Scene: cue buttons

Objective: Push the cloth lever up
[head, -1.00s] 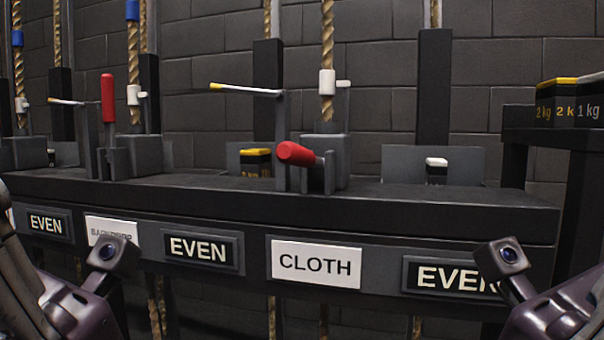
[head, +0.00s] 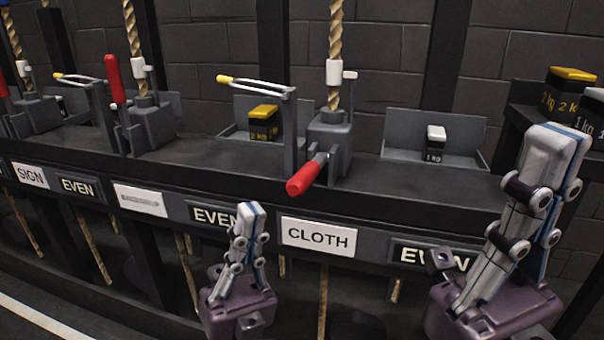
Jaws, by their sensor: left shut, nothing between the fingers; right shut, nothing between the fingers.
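The cloth lever has a red handle (head: 307,175) above the white CLOTH label (head: 318,236) on the rail front. The handle points out toward me and slopes down from its grey housing (head: 329,132). My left gripper (head: 249,212) is shut and empty, fingers up, below and left of the red handle in the picture. My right gripper (head: 560,140) is shut and empty, fingers up, at the right, well apart from the handle. Neither gripper appears to touch the lever.
A yellow-tipped bar (head: 255,86) stands just left of the cloth lever. Another red lever (head: 114,79) stands upright further left. Weights lie in a tray (head: 245,107) and on a shelf (head: 525,92) at the right. A rope (head: 335,38) rises behind the lever.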

